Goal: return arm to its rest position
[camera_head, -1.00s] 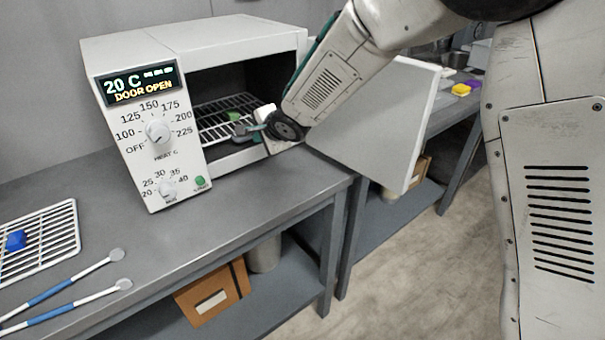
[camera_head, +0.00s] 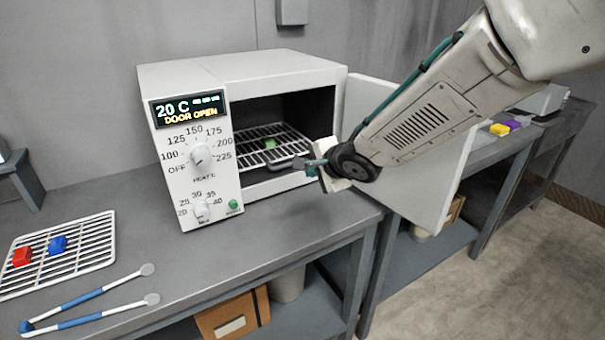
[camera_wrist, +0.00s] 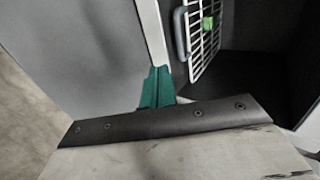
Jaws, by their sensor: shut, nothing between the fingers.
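My gripper (camera_head: 308,165) is in front of the open oven (camera_head: 250,72), at the right side of its mouth. Its green fingers, also in the wrist view (camera_wrist: 158,88), are shut with nothing between them. The arm reaches in from the upper right, in front of the open oven door (camera_head: 455,165). Inside the oven is a wire rack (camera_head: 255,140) with a small green block (camera_head: 270,143) on it. The wrist view also shows the green block (camera_wrist: 207,23) on the rack, apart from the fingers.
The oven display (camera_head: 187,108) reads 20 C, DOOR OPEN. A white rack (camera_head: 90,250) with a red block (camera_head: 23,256) and a blue block (camera_head: 58,244) lies at left. Tongs (camera_head: 95,293) lie before it. Yellow (camera_head: 499,129) and purple blocks (camera_head: 513,124) sit far right.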

